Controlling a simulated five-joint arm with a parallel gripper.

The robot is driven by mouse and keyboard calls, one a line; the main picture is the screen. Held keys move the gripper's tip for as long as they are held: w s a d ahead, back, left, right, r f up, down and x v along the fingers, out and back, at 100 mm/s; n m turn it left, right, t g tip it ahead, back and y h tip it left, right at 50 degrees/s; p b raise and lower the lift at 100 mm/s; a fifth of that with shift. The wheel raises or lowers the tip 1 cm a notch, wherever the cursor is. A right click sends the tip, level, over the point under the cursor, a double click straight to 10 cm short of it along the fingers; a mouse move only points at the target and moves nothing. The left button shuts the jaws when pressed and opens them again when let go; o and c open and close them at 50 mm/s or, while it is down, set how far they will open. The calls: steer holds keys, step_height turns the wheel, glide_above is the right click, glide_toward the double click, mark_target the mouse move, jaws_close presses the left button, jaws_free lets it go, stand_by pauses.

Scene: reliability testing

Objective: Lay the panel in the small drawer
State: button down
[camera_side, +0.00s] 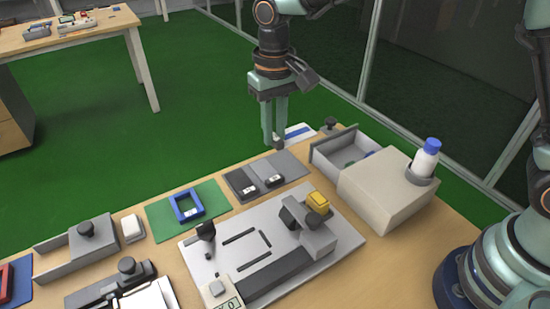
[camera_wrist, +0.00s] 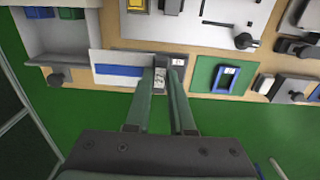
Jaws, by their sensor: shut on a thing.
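My gripper (camera_side: 275,143) points down over the table's far edge. In the wrist view its fingers (camera_wrist: 168,80) are shut on one end of the panel (camera_wrist: 118,70), a flat white plate with a wide blue band. A small grey labelled piece shows between the fingertips; I cannot tell whether it belongs to the panel. The panel (camera_side: 298,132) sticks out rightward from the fingers in the side view and looks raised above the table. The small drawer (camera_side: 318,158) is pulled out of a beige box, right of my gripper. The open drawer (camera_wrist: 85,45) shows at upper left in the wrist view.
Blue and green pieces (camera_wrist: 71,13) lie in the drawer. The beige box (camera_side: 372,198) carries a white bottle (camera_side: 427,158) with a blue cap. A dark grey tray (camera_side: 292,164) with small labelled modules, a green mat (camera_side: 213,194) with a blue frame, and a fixture plate (camera_side: 350,237) fill the table.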

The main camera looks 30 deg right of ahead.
steer(key=d, duration=1.9)
steer(key=shift+w+a+f, duration=0.15)
steer(key=shift+f, duration=2.25)
steer(key=shift+w+a+f, duration=0.15)
steer(key=shift+f, duration=2.25)
steer(key=shift+f, duration=2.65)
steer(key=c, duration=0.7)
jaws_free()
steer(key=shift+r, duration=0.1)
